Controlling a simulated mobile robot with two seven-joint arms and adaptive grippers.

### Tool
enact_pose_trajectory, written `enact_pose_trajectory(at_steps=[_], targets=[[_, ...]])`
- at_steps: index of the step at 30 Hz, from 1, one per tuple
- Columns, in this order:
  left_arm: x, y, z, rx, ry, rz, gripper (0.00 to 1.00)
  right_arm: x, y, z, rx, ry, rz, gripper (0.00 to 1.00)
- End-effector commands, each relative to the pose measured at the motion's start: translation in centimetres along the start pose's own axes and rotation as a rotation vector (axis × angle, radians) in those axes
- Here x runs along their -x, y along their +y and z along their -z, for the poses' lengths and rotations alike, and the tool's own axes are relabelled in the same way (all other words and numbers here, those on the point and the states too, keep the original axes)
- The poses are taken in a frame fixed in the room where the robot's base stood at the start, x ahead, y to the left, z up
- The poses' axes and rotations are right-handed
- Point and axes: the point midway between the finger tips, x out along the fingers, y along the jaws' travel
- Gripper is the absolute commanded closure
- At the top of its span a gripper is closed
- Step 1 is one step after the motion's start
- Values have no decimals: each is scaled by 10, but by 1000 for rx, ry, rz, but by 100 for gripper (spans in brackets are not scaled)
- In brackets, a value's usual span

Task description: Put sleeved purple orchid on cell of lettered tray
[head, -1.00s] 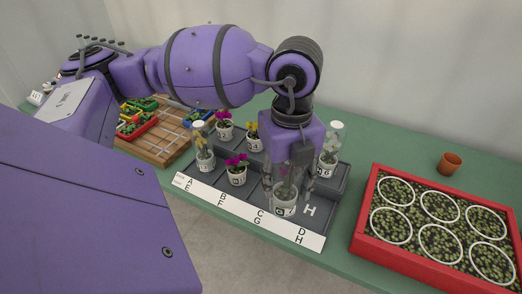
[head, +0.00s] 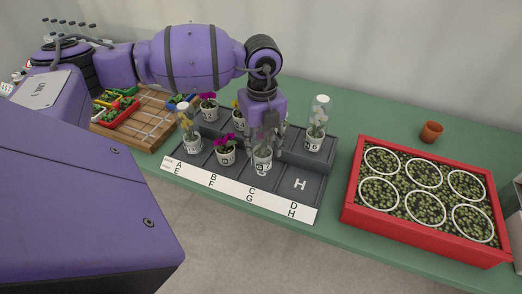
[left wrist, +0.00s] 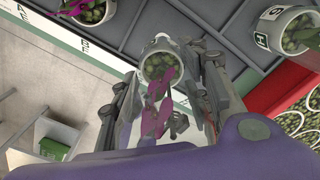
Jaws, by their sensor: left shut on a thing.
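My left gripper (head: 265,138) is shut on the sleeved purple orchid (head: 262,161), a white pot with a clear sleeve around a purple bloom. The pot is upright over the front-row cell left of the bare cell H; I cannot tell whether it touches the tray floor. In the left wrist view the orchid (left wrist: 158,70) sits between the fingers (left wrist: 162,84), its bloom toward the camera. The grey lettered tray (head: 318,177) has a white label strip along its front edge. Cell H, marked with a white letter, is empty. My right gripper is not in view.
Other tray cells hold a magenta orchid (head: 225,155), another magenta one behind, a yellow one partly hidden, and sleeved orchids at left (head: 193,145) and back right (head: 314,142). A red planter box (head: 348,213) and a terracotta pot (head: 431,132) stand to the right.

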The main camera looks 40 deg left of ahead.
Motion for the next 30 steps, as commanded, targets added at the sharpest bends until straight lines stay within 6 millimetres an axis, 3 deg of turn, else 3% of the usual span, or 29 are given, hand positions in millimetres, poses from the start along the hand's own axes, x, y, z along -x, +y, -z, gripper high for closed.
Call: enact_pose_trajectory(at_steps=[7, 13, 25, 26, 30], targets=[[-14, -4, -11, 2, 1, 0, 88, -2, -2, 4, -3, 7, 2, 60], [-42, -4, -12, 1, 1, 1, 88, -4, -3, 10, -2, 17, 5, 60], [-49, -4, -12, 1, 1, 1, 88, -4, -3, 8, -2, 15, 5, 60], [-49, -3, -11, 1, 1, 0, 56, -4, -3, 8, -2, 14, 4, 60], [-48, -4, -12, 1, 0, 1, 38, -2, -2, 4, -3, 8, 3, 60]])
